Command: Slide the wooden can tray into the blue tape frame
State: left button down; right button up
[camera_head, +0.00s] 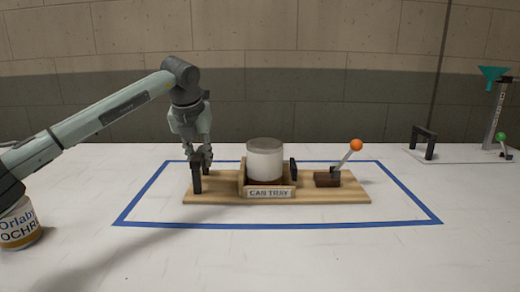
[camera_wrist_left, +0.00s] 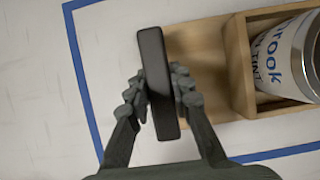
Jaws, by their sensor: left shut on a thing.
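The wooden can tray (camera_head: 345,196), with a "CAN TRAY" label (camera_head: 269,192), sits on the white table. In the head view it lies inside the blue tape frame (camera_head: 276,225), closer to the far tape line than the near one. A pale can (camera_head: 265,158) stands upright in its box section; in the left wrist view the can (camera_wrist_left: 285,58) shows blue lettering. My left gripper (camera_head: 203,160) points down at the tray's left end. It is shut on the black handle, a dark bar (camera_wrist_left: 157,82) between its fingers in the wrist view. My right gripper is not in view.
An orange-knobbed lever (camera_head: 356,145) stands up from the tray's right part. An "OCHRE" can (camera_head: 20,226) stands at the left edge, beneath my arm. At the far right are a black bracket (camera_head: 423,142) and a stand with a teal funnel (camera_head: 492,76). The front table is clear.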

pick_arm(q)
jog(key=c, duration=1.3)
grip_release()
